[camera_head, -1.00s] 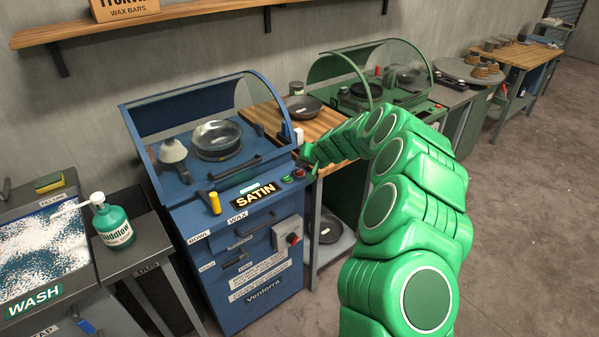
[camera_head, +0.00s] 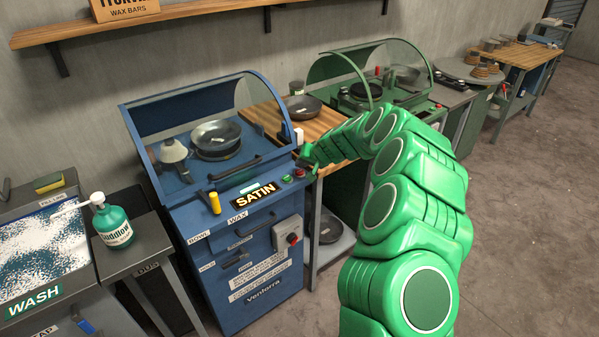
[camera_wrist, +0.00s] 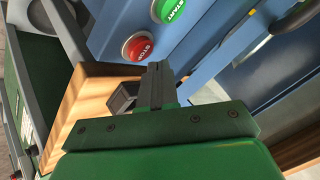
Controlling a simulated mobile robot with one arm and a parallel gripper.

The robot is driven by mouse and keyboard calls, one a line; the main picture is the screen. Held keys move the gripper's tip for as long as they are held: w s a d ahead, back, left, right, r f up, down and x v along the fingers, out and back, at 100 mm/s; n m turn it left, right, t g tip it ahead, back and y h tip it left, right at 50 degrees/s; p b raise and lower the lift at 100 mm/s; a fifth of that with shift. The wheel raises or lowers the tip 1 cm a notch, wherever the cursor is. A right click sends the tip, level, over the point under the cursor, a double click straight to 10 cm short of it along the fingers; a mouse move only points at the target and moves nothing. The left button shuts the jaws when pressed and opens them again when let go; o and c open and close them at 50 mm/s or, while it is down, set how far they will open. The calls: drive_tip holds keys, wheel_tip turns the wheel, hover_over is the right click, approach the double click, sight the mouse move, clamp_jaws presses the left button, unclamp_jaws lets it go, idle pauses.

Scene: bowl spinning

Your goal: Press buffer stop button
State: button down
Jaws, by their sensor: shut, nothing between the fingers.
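The red STOP button (camera_wrist: 138,47) sits on the blue machine's front panel, with the green START button (camera_wrist: 168,10) beside it. In the head view the red button (camera_head: 299,173) and the green button (camera_head: 287,179) are at the right end of the blue buffing machine (camera_head: 190,212), by the SATIN sign. My gripper (camera_wrist: 160,70) is shut and empty. Its tips appear just below and right of the STOP button in the wrist view, and they look apart from it. In the head view my gripper (camera_head: 306,160) is just above and right of the buttons.
A metal bowl (camera_head: 216,137) is inside the blue machine under its clear hood. A wooden-topped bench (camera_head: 318,124) with a dark pan stands to the right, close to my gripper. A red-knobbed switch box (camera_head: 288,234) projects from the machine's front. Open floor lies at the right.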

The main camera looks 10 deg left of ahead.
sight(302, 172)
drive_tip(key=shift+f, duration=0.85)
idle(1.7)
drive_tip(key=shift+r, duration=3.4)
